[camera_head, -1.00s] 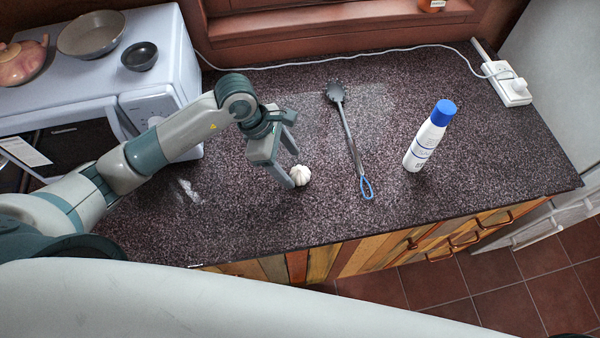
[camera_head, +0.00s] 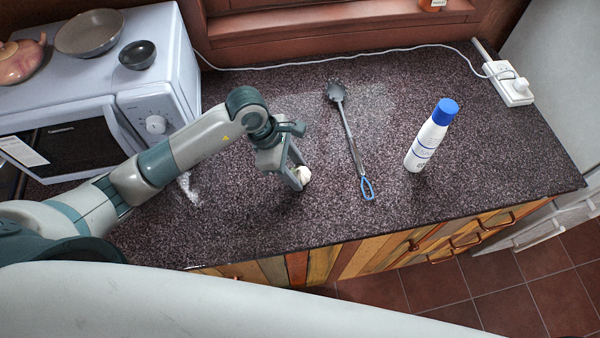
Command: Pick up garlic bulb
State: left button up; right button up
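The white garlic bulb (camera_head: 304,174) lies on the dark speckled countertop (camera_head: 240,220), left of the ladle-like utensil. My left gripper (camera_head: 301,176) reaches down to it from the left. Its two grey fingers stand on either side of the bulb with little gap, and they look shut on it. The near finger hides part of the bulb. The bulb still looks to be at counter level. My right gripper is not in view.
A dark utensil with a blue handle end (camera_head: 350,140) lies just right of the bulb. A white bottle with a blue cap (camera_head: 425,145) stands farther right. A white microwave (camera_head: 150,80) carrying bowls stands at the left. A cable runs along the back.

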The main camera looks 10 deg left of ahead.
aim_at(305, 173)
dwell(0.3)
pick_arm(q)
jog(key=shift+r+p, duration=0.3)
jog(key=shift+r, duration=0.3)
notch_tip(305, 173, up, 4)
jog(key=shift+s+d+f+p, duration=0.1)
jog(key=shift+d+f+p, duration=0.1)
jog(key=shift+p, duration=0.65)
jog(key=s+d+r+p, duration=0.2)
jog(key=s+d+r, duration=0.4)
jog(key=s+d, duration=0.1)
jog(key=shift+s+d, duration=0.15)
jog(key=shift+s, duration=0.65)
